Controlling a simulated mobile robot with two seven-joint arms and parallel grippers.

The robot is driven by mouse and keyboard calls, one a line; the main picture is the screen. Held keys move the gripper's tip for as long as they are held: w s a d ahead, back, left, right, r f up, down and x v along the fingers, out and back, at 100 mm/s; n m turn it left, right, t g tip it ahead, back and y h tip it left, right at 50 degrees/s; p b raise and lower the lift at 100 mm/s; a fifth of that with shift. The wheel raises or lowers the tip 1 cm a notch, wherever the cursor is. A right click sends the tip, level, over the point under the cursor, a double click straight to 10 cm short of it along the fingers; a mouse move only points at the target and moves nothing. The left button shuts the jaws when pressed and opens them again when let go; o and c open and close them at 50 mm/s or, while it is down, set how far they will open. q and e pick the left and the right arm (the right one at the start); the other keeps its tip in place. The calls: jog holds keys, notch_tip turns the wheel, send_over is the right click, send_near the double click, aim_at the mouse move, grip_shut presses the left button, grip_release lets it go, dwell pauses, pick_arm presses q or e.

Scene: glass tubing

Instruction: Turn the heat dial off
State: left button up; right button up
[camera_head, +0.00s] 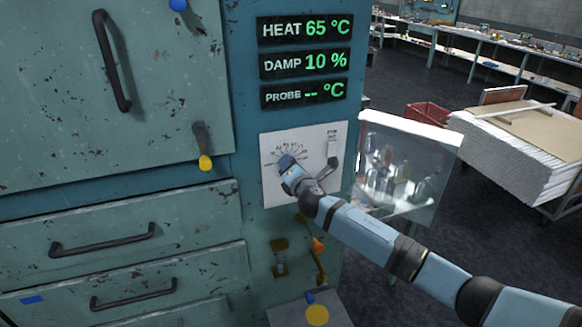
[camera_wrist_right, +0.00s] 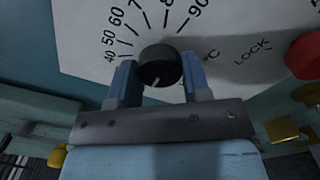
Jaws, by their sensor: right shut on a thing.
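The heat dial (camera_wrist_right: 161,62) is a round black knob on a white panel (camera_head: 310,135) with temperature marks from 40 to 90 °C around it. A light mark on the dial points toward the bottom of the wrist view. My right gripper (camera_wrist_right: 159,78) has its two blue fingers on either side of the dial and is shut on it. In the head view my right gripper (camera_head: 287,164) is at the panel and hides most of the dial. The display above (camera_head: 304,29) reads HEAT 65 °C. My left gripper is not in view.
A red knob (camera_wrist_right: 305,55) sits beside the LOCK label. Below the panel are brass fittings and an orange handle (camera_head: 318,245). A clear glass-like pane (camera_head: 408,165) stands right of the panel. Cabinet doors and drawers with dark handles fill the left.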

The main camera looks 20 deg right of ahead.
dwell(0.5)
jog(key=o, duration=0.9)
jog(key=shift+s+d+b, duration=0.2)
jog(key=shift+s+b, duration=1.05)
jog(key=shift+s, duration=5.65)
